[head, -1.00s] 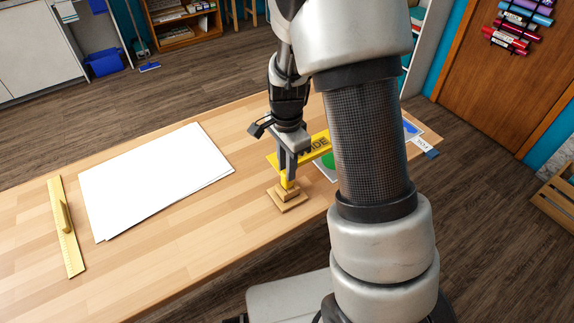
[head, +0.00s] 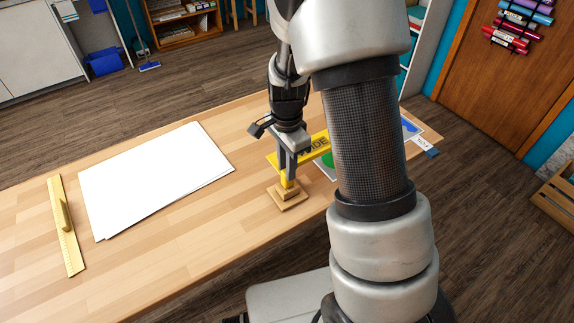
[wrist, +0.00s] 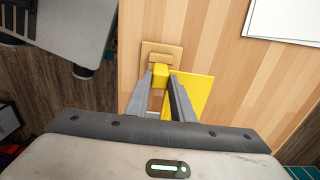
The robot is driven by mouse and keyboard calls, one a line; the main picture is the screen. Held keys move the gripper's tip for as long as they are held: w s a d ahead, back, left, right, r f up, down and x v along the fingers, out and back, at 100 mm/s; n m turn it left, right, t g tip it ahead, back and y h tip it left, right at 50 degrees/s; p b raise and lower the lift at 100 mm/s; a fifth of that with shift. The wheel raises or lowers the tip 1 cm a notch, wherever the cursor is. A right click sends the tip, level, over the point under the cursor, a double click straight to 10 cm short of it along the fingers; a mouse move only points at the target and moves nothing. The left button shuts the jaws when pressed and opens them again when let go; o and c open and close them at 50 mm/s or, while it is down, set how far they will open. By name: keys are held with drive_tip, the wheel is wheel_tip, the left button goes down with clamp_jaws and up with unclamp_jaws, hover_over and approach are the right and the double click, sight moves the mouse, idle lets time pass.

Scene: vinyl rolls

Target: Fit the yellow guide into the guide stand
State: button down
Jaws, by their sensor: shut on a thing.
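The yellow guide (head: 319,143) is a flat yellow plate with dark lettering and a yellow post below it. My gripper (head: 287,178) is shut on the guide's post, and its fingers also show in the wrist view (wrist: 160,88). The guide stand (head: 288,201) is a stepped wooden block on the table, directly below the gripper. The stand also shows in the wrist view (wrist: 161,49). The post's lower end is at the top of the stand, roughly upright. I cannot tell whether it is inside the stand's opening. My arm hides part of the guide's plate.
White sheets (head: 156,178) lie on the wooden table (head: 150,270) left of the stand. A yellow ruler with a grip (head: 66,228) lies at the far left. A printed sheet with a green shape (head: 326,163) is partly hidden behind my arm. The table's front edge is close to the stand.

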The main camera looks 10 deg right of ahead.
drive_tip(key=shift+s+f, duration=0.15)
drive_tip(key=shift+f, duration=0.05)
drive_tip(key=c, duration=1)
unclamp_jaws()
drive_tip(key=shift+r, duration=0.1)
drive_tip(key=shift+r+p, duration=2.9)
drive_tip(key=shift+r, duration=0.6)
